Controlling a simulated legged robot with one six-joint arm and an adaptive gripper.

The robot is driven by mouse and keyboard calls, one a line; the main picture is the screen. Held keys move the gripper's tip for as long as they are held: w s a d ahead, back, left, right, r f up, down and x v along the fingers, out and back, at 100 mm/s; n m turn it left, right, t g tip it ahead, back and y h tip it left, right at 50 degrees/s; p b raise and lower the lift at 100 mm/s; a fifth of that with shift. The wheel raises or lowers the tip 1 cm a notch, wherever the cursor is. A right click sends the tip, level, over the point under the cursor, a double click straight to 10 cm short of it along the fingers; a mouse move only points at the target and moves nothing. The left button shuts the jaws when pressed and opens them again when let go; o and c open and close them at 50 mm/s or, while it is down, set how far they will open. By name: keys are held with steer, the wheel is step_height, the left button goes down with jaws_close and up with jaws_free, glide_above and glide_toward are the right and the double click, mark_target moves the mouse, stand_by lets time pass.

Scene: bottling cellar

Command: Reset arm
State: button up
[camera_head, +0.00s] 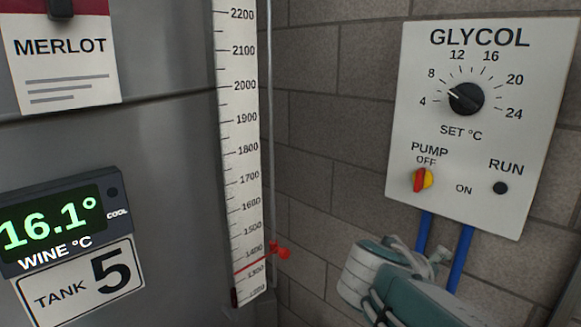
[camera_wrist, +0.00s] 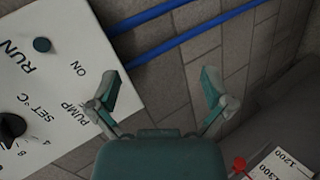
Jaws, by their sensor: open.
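My gripper (camera_wrist: 160,95) is open and empty in the wrist view, its two fingers spread wide. Between and beyond the fingers are the block wall and blue pipes. In the head view only my arm's white and teal links show at the bottom, below the glycol panel; the fingers cannot be made out there. The white glycol panel (camera_head: 423,125) hangs on the wall at right. Its black set knob (camera_head: 466,99) points between 4 and 8. Its red and yellow pump switch (camera_head: 423,180) sits near OFF. The RUN lamp (camera_head: 500,188) is dark.
A grey tank (camera_head: 165,150) fills the left, with a MERLOT card (camera_head: 62,70), a display (camera_head: 58,222) reading 16.1° and a TANK 5 plate (camera_head: 84,280). Blue pipes (camera_head: 461,255) run below the panel.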

steer(key=s+a+f+m+g+y, duration=0.1)
steer(key=s+a+f+m+y, duration=0.1)
steer(key=s+f+y, duration=0.3)
steer(key=s+a+f+m+y, duration=0.3)
steer(key=s+a+f+y, duration=0.1)
steer(key=s, duration=0.4)
steer(key=shift+a+f+g+y, duration=0.4)
steer(key=shift+a+f, duration=0.1)
steer(key=shift+a, duration=0.3)
